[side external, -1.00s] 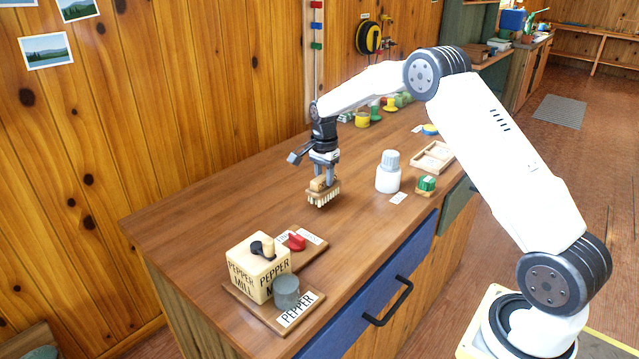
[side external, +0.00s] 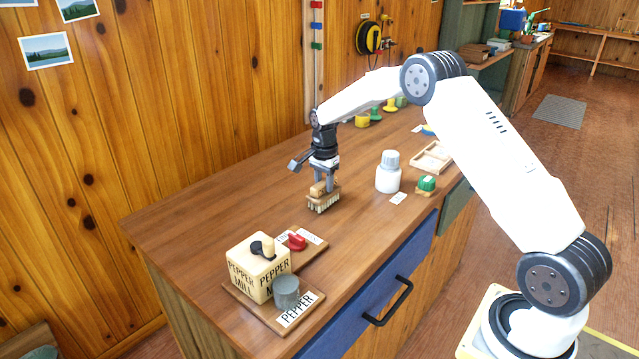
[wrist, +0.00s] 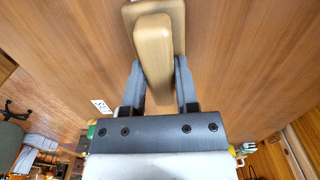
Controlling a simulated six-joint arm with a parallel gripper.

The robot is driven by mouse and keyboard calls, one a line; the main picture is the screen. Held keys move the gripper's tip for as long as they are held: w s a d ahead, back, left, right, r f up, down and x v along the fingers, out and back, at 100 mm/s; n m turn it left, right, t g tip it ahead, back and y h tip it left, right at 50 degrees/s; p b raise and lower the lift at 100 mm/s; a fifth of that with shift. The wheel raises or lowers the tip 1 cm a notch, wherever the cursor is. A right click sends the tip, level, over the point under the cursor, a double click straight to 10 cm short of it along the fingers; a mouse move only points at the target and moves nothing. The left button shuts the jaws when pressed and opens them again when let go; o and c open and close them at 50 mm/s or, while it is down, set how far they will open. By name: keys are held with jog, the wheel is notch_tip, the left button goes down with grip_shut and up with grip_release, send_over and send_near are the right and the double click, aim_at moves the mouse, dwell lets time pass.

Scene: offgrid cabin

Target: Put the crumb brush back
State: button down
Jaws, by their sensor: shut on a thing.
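The crumb brush (side external: 322,203) has a wooden body and pale bristles pointing down. My gripper (side external: 323,184) is shut on its wooden handle from above. The brush is at or just above the counter top; I cannot tell whether the bristles touch it. In the wrist view the tan wooden handle (wrist: 153,60) sits between the two fingers of my gripper (wrist: 158,80), and the bristles are hidden.
A pepper mill box (side external: 258,267) with a grey cup (side external: 286,292) and a red piece (side external: 297,242) stands at the front left. A white bottle (side external: 388,173), a green item (side external: 427,183) and a wooden tray (side external: 433,157) lie right. The counter (side external: 215,220) left of the brush is clear.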

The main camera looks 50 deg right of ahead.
jog(key=shift+f, duration=0.2)
dwell(0.6)
jog(key=shift+c, duration=1.4)
grip_release()
jog(key=shift+r, duration=3.9)
jog(key=shift+s+a, duration=0.2)
jog(key=shift+a, duration=0.2)
jog(key=s+a+f+n+t, duration=0.1)
jog(key=s+a+n, duration=0.7)
jog(key=s, duration=0.4)
jog(key=s+a+f+n+t, duration=0.1)
jog(key=s+a+f+n, duration=0.1)
jog(key=s+a+n, duration=0.6)
jog(key=s+n, duration=0.1)
jog(key=s, duration=0.4)
jog(key=shift+s+a+f+n+t, duration=0.15)
jog(key=shift+a+n+t, duration=0.1)
jog(key=shift+n+t, duration=0.05)
